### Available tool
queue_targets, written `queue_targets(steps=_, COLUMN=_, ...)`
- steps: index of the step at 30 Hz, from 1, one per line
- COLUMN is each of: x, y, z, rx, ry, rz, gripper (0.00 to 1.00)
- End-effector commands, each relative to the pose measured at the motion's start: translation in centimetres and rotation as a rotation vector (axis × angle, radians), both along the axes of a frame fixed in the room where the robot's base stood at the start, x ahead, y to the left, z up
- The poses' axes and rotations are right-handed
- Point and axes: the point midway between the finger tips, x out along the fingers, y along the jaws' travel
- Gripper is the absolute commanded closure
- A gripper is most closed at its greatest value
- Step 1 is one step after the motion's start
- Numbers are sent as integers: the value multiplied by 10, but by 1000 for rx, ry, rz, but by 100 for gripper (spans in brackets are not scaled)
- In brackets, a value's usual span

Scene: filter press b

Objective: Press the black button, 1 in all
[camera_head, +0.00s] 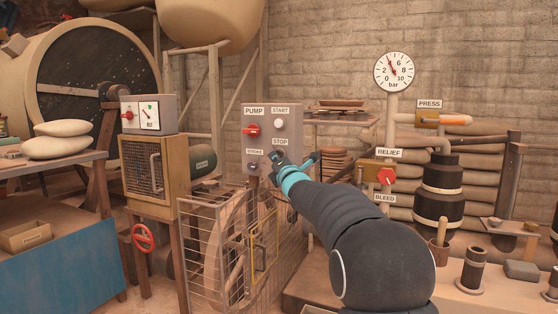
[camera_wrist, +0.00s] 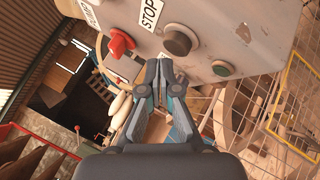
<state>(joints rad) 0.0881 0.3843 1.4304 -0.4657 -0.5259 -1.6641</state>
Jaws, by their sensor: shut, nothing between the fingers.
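The grey control panel (camera_head: 262,110) stands at the centre of the head view, with PUMP, START, STOP and STROKE labels. In the wrist view the round black button (camera_wrist: 180,40) sits beside the STOP label (camera_wrist: 151,12), in a dark ring. In the head view my gripper hides the spot under STOP. My gripper (camera_head: 272,158) is at the panel's lower right part, shut and empty. In the wrist view its fingertips (camera_wrist: 160,74) are together, below and left of the black button in the picture. The gap to the panel cannot be judged exactly.
A white button (camera_head: 280,123) sits under START. A wire guard fence (camera_head: 215,250) stands below the panel. Pipes and a red RELIEF valve (camera_head: 387,176) are at the right.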

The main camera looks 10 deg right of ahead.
Motion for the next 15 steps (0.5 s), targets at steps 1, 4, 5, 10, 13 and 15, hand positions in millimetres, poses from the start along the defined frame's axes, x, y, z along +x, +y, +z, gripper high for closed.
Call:
queue_targets(steps=1, x=-1, y=1, z=-1, rx=0, ry=0, rz=0, gripper=100)
queue_targets(steps=4, x=-1, y=1, z=0, rx=0, ry=0, rz=0, gripper=100)
queue_targets(steps=5, x=-1, y=1, z=0, rx=0, ry=0, rz=0, gripper=100)
queue_targets(steps=10, x=-1, y=1, z=0, rx=0, ry=0, rz=0, gripper=100)
queue_targets(steps=13, x=-5, y=4, z=-1, rx=0, ry=-1, rz=1, gripper=100)
queue_targets(steps=15, x=-10, y=8, z=0, rx=0, ry=-2, rz=1, gripper=100)
